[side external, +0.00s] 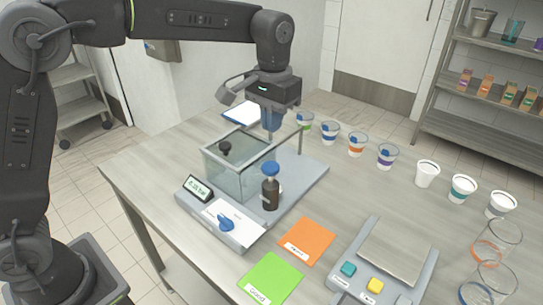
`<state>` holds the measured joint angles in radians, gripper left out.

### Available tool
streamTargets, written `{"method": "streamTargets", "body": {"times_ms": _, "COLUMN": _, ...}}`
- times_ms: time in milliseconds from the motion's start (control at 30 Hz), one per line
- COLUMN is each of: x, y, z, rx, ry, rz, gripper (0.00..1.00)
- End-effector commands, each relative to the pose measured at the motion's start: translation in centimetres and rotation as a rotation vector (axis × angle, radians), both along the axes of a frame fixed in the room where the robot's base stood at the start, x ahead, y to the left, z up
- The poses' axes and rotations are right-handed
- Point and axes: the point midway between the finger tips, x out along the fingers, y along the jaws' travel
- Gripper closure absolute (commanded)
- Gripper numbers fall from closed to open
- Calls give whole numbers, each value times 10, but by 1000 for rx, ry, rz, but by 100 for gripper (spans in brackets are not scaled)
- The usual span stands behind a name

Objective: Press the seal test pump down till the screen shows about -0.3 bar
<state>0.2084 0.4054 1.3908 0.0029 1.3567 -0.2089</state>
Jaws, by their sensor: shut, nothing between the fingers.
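The seal test rig is a grey base plate (309,172) on the table with a clear, lidded tank (226,177). A black knob (225,147) stands on the tank lid.
A thin upright post and bar (300,137) stand at the tank's right. A white card with a blue piece (226,222) lies in front. Orange (306,240) and green (270,279) mats, a scale (395,250) and a row of cups (387,155) are to the right.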

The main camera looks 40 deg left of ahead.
Motion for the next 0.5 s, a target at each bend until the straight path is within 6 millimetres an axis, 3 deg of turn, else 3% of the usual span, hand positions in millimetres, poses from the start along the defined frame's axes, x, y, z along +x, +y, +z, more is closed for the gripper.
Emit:
{"method": "streamTargets", "body": {"times_ms": 300, "x": -1, "y": 1, "z": -64, "rx": 1, "ry": 3, "rz": 0, "gripper": 100}}
{"method": "streamTargets", "body": {"times_ms": 500, "x": -1, "y": 1, "z": -87, "rx": 0, "ry": 1, "rz": 0, "gripper": 100}}
